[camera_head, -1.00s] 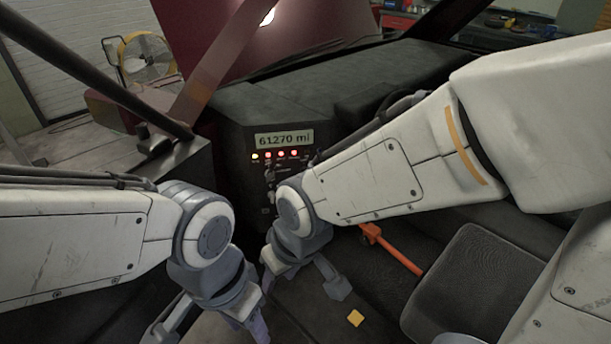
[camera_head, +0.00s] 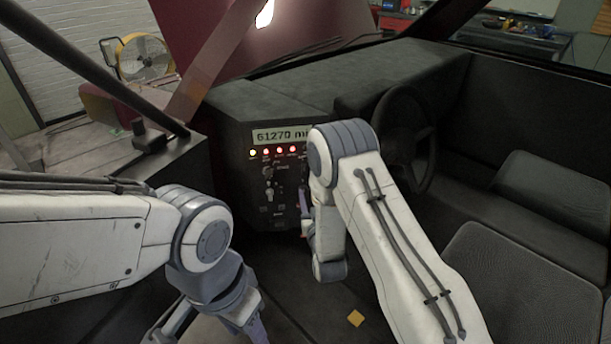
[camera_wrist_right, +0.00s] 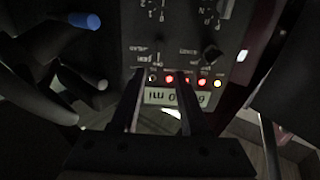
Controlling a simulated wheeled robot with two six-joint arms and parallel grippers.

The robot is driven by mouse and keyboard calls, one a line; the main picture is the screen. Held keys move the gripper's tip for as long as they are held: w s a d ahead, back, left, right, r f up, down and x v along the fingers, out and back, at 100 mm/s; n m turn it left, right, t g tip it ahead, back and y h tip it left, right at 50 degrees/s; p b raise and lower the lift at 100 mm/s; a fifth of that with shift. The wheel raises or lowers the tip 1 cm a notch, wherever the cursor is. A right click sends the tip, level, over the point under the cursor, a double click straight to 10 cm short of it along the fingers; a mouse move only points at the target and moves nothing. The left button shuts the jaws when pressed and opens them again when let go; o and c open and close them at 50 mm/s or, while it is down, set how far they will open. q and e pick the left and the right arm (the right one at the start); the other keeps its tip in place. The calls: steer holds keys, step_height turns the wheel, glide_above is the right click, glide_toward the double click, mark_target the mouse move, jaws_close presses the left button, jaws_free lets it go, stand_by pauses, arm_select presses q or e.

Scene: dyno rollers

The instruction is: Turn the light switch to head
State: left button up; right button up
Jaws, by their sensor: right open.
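The dark dash panel (camera_head: 285,200) carries a lit mileage display, a row of lights and small knobs and switches. In the right wrist view the panel appears upside down, with a dark round knob (camera_wrist_right: 211,53) beside small labels. My left gripper (camera_head: 215,328) is open, low at the front left, away from the panel.
The steering wheel (camera_head: 402,140) stands right of the panel, close to my right arm. Seats (camera_head: 500,270) fill the right side. A yellow tag (camera_head: 355,318) lies on the floor.

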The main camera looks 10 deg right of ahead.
mark_target(304, 171)
steer(key=w+p, duration=0.1)
steer(key=w, duration=0.9)
steer(key=shift+w+p, duration=0.2)
steer(key=shift+p, duration=0.1)
jaws_close()
